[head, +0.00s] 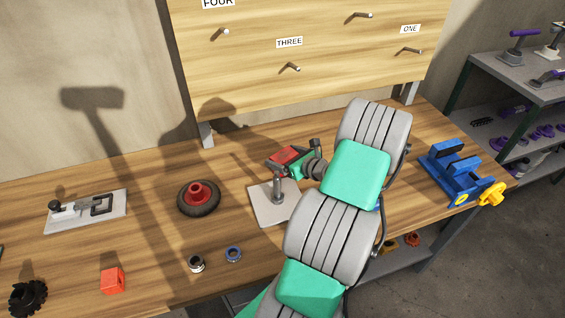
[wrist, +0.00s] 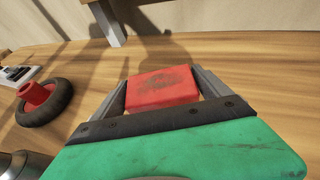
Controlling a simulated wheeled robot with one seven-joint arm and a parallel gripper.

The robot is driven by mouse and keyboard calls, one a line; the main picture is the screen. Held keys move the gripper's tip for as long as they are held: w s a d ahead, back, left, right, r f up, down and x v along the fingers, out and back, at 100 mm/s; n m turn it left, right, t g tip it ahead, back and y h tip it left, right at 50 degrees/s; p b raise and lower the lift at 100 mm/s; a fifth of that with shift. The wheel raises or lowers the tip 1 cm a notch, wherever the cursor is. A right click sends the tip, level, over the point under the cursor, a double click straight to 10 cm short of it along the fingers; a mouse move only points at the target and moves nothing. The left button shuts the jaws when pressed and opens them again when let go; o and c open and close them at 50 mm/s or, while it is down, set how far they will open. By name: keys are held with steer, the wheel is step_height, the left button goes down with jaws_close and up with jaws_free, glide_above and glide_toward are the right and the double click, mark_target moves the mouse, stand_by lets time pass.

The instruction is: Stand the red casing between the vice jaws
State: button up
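The red casing (head: 284,156) is a boxy block with a worn, dark-marked face; it also shows in the wrist view (wrist: 162,86). My gripper (head: 290,158) has a finger against each side of it, and in the wrist view the fingers (wrist: 162,92) flank it closely. I cannot tell how far it is above the bench. The blue vice (head: 458,176), with a yellow handle (head: 491,194), stands at the bench's right end. Its upright jaws have a gap between them. My gripper is well to the left of the vice.
A grey plate with a post (head: 272,205) stands just in front of my gripper. A black wheel with a red hub (head: 199,198), a red-orange block (head: 113,281) and two small rings lie on the left. A pegboard (head: 310,60) rises behind the wooden bench.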

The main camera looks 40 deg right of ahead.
steer(key=shift+r, duration=0.1)
steer(key=c, duration=1.6)
